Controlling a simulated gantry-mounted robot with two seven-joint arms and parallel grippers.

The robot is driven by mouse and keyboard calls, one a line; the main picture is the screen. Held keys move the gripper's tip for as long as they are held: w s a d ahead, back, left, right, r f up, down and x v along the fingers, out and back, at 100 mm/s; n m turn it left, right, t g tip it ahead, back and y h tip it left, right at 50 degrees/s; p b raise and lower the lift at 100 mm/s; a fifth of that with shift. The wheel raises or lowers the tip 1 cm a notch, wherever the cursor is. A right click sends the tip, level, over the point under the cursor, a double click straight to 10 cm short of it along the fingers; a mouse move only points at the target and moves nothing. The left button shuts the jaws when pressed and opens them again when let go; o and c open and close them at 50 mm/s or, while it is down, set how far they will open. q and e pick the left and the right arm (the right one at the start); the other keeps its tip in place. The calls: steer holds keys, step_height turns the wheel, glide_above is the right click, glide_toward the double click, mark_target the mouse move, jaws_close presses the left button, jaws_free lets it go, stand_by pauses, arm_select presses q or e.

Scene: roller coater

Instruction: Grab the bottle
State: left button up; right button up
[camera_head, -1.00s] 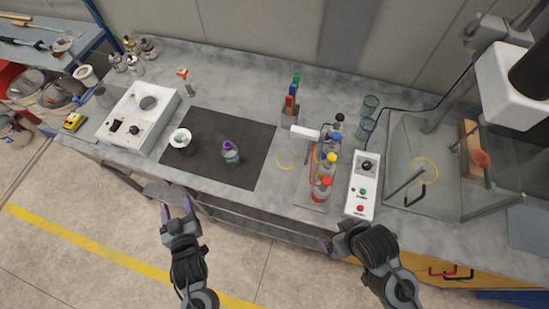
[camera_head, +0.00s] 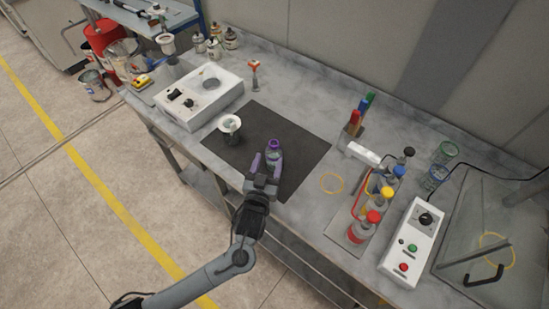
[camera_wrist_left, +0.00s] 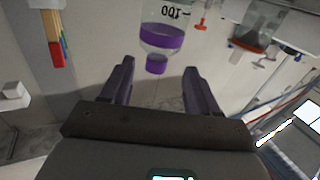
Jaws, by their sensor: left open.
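The bottle (camera_head: 273,148) has a purple cap and stands on the dark mat (camera_head: 304,157) on the bench. In the left wrist view the bottle (camera_wrist_left: 163,38) shows upside down, clear with a purple band and printed marks, just beyond the fingertips. My left gripper (camera_head: 265,165) is open on the near side of the bottle. In the left wrist view its two dark purple fingers (camera_wrist_left: 160,78) are spread apart with nothing held between them. The gripper hides the lower part of the bottle in the head view. My right gripper is out of view.
A cup on a dark base (camera_head: 230,124) stands left of the bottle. A white device (camera_head: 201,97) stands at the back left. Right of the mat are capped bottles (camera_head: 372,217) and a white control box (camera_head: 413,241). The mat's right part is clear.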

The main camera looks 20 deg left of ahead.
mark_target(273, 149)
arm_select(q)
steer(key=shift+w+a+r, duration=0.1)
steer(key=shift+w+r, duration=0.1)
steer(key=shift+w, duration=1.2)
steer(key=shift+w+a+r, duration=0.1)
steer(key=shift+w+r, duration=0.1)
steer(key=shift+w, duration=1.15)
steer(key=shift+w+a, duration=0.1)
steer(key=shift+w, duration=0.45)
jaws_close()
